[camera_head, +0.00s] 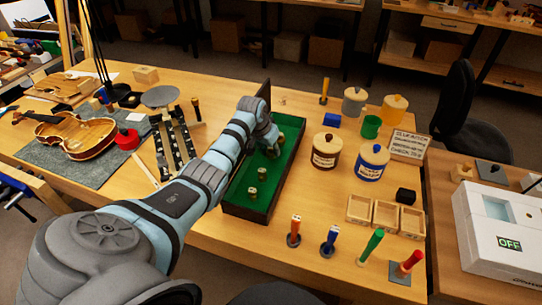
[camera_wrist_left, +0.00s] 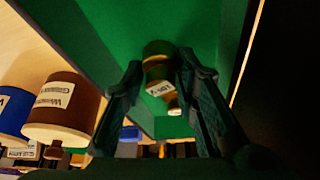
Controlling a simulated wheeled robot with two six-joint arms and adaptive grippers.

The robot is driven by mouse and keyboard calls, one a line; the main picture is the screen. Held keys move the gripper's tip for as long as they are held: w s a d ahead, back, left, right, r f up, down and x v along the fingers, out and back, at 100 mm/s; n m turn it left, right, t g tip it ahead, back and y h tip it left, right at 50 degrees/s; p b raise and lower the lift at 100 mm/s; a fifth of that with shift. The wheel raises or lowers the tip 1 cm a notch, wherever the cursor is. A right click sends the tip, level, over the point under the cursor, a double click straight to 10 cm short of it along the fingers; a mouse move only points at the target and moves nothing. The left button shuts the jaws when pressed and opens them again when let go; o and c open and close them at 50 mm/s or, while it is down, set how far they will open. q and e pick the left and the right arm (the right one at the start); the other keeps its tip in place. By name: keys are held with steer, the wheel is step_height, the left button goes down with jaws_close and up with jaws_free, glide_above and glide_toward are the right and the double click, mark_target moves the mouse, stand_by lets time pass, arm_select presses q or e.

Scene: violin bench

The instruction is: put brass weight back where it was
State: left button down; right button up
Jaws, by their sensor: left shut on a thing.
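The brass weight (camera_wrist_left: 158,64), a small cylinder with a pale label, sits between the fingers of my left gripper (camera_wrist_left: 160,80) in the left wrist view. The gripper is shut on it. In the head view my left gripper (camera_head: 270,146) is over the far part of the green-lined dark tray (camera_head: 290,150). Whether the held weight touches the tray floor, I cannot tell. Two other small brass weights, one (camera_head: 262,173) behind the other (camera_head: 252,191), stand in the near part of the tray. My right gripper is not in view.
A brown labelled jar (camera_head: 326,150) and a blue one (camera_head: 371,162) stand right of the tray. Wooden boxes (camera_head: 385,214) and colored-handled tools (camera_head: 330,240) are nearer. A violin (camera_head: 75,135) lies at left.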

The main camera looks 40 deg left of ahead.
arm_select(q)
steer(key=shift+f, duration=1.1)
steer(key=shift+f, duration=0.1)
steer(key=c, duration=1.3)
jaws_free()
steer(key=p+v, duration=0.3)
steer(key=v, duration=0.9)
steer(key=shift+p, duration=0.35)
